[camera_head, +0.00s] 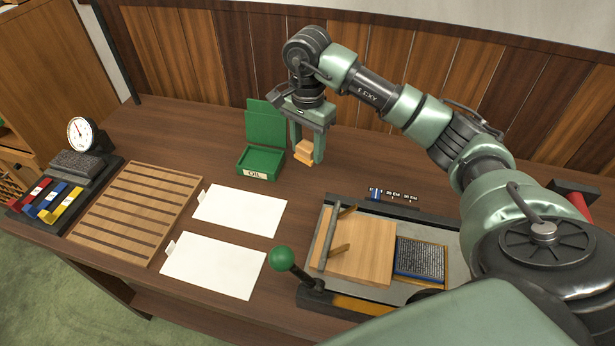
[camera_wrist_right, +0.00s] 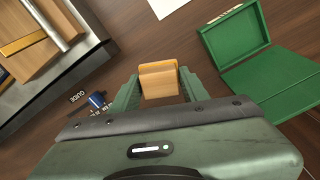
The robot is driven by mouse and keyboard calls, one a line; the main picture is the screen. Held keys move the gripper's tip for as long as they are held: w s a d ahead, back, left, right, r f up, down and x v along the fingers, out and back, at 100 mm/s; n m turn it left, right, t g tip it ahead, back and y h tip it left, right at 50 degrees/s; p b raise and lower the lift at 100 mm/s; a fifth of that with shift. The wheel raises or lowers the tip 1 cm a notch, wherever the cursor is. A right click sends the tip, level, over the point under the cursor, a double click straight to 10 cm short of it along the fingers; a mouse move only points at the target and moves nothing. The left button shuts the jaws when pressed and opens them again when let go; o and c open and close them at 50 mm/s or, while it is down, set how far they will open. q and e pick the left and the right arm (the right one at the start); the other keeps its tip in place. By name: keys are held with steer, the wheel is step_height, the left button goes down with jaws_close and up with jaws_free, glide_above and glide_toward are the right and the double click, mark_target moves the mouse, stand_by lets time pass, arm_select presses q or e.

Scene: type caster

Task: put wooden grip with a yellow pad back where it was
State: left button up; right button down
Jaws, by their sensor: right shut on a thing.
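The wooden grip with a yellow pad (camera_head: 304,153) is a small pale wood block with yellow at its lower edge. My right gripper (camera_head: 307,145) is shut on it and holds it in the air, right of the green box (camera_head: 260,163). In the right wrist view, the grip (camera_wrist_right: 158,80) sits between the two green fingers (camera_wrist_right: 159,92), with the yellow edge at its far end. The green box is open with its lid raised, and its inside looks bare. My left gripper is out of view.
Two white sheets (camera_head: 238,212) lie on the table. A press bed (camera_head: 371,210) with a wooden board and a type block (camera_head: 420,257) stands at right; its green-knobbed lever (camera_head: 281,258) rises in front. A slotted wooden tray (camera_head: 133,213), coloured blocks (camera_head: 52,203) and a dial gauge (camera_head: 80,134) are at left.

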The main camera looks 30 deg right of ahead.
glide_above(307, 187)
step_height(307, 187, down, 6)
steer(key=shift+s+d+r+p, duration=0.1)
steer(key=shift+r+p, duration=0.15)
steer(key=shift+p, duration=0.15)
steer(key=shift+f, duration=0.55)
step_height(307, 187, down, 4)
steer(key=shift+p, duration=0.5)
steer(key=shift+f, duration=0.1)
steer(key=shift+f+b, duration=0.15)
steer(key=shift+b, duration=0.15)
steer(key=c, duration=0.7)
jaws_free()
steer(key=shift+c, duration=0.2)
